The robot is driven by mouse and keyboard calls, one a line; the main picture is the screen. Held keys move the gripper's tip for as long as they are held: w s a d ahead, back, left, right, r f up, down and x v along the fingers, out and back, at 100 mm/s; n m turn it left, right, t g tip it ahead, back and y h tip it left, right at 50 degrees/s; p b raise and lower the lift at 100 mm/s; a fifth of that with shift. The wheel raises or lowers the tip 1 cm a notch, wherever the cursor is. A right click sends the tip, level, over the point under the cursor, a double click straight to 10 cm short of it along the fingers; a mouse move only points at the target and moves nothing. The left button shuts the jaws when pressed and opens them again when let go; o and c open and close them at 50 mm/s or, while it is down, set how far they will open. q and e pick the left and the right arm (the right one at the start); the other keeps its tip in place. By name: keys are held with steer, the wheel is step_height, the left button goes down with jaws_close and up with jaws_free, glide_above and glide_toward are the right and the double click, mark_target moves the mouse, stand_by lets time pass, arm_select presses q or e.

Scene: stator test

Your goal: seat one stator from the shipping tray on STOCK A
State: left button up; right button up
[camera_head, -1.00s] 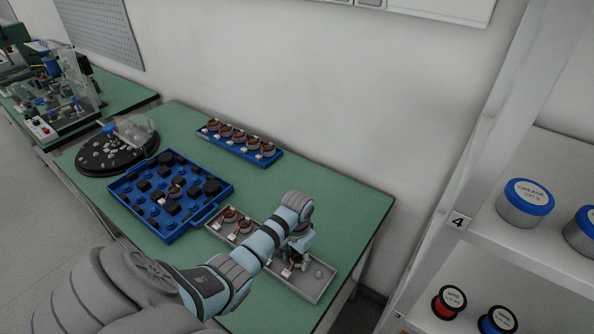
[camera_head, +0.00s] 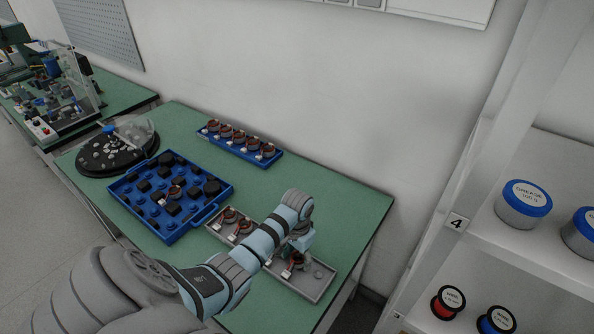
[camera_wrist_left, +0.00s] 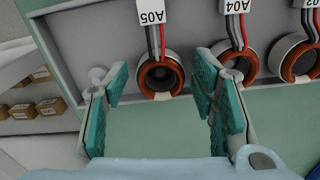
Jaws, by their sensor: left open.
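A grey tray (camera_head: 318,291) on the green bench holds a row of copper-wound stators with white tags. In the left wrist view the stator tagged A05 (camera_wrist_left: 160,76) lies between and beyond my open finger tips, with no grip on it. The stators tagged A04 (camera_wrist_left: 235,62) and A03 (camera_wrist_left: 296,58) are to its right. My left gripper (camera_wrist_left: 158,92) is open and empty; in the head view (camera_head: 299,254) it is over the right part of the grey tray, partly hidden by my arm. No STOCK A label is readable. My right gripper is not in view.
A blue tray (camera_head: 205,222) with dark posts and one stator stands left of the grey tray. A narrow blue rack (camera_head: 272,162) with several stators is behind. A black round plate (camera_head: 92,163) stands far left. Bench between rack and grey tray is clear.

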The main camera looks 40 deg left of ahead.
arm_select(q)
steer(key=shift+r+p, duration=0.35)
steer(key=shift+r, duration=1.7)
steer(key=o, duration=0.6)
steer(key=shift+c, duration=0.2)
step_height(320, 180, up, 8)
steer(key=shift+f, duration=0.25)
steer(key=shift+f, duration=0.1)
